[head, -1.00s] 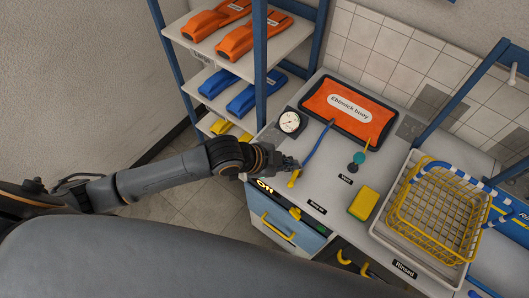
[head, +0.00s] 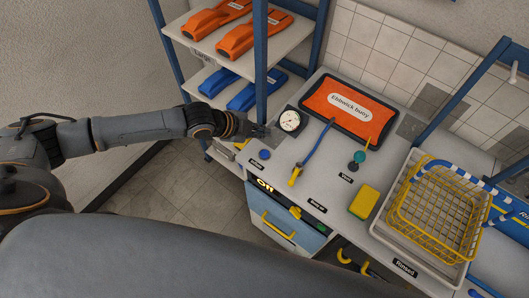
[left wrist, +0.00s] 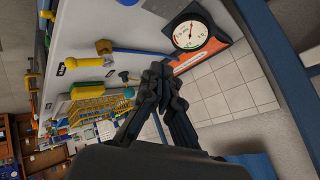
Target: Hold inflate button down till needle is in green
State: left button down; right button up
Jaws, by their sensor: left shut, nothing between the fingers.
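The blue round button (head: 264,155) sits on the bench's front left corner beside a label that looks like "Inflate". The round white gauge (head: 290,121) stands behind it; its dial also shows in the left wrist view (left wrist: 190,35). The needle is too small to read against the coloured marks. The orange buoy panel (head: 349,107) lies right of the gauge. My left gripper (head: 265,131) is shut and empty, left of the gauge and behind the button, apart from the button. Its closed fingers show in the left wrist view (left wrist: 160,82). My right gripper is not in view.
A blue hose with a yellow handle (head: 295,177) lies right of the button. A teal vent knob (head: 360,156), a yellow sponge (head: 364,202) and a yellow wire basket (head: 436,212) are further right. A blue shelf post (head: 260,60) rises close behind my gripper.

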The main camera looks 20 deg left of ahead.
pick_arm(q)
jog(key=b, duration=0.7)
send_over(262, 154)
notch_tip(262, 154, down, 7)
jog(key=shift+f, duration=0.1)
jog(key=shift+f+b, duration=0.3)
jog(key=shift+f, duration=0.45)
dwell(0.3)
jog(key=shift+f, duration=0.4)
jog(key=shift+s+f+b, duration=0.1)
jog(key=shift+f+b, duration=0.2)
jog(key=shift+f, duration=0.3)
dwell(1.9)
dwell(1.0)
jog(key=shift+r+p, duration=1)
jog(key=shift+r, duration=0.05)
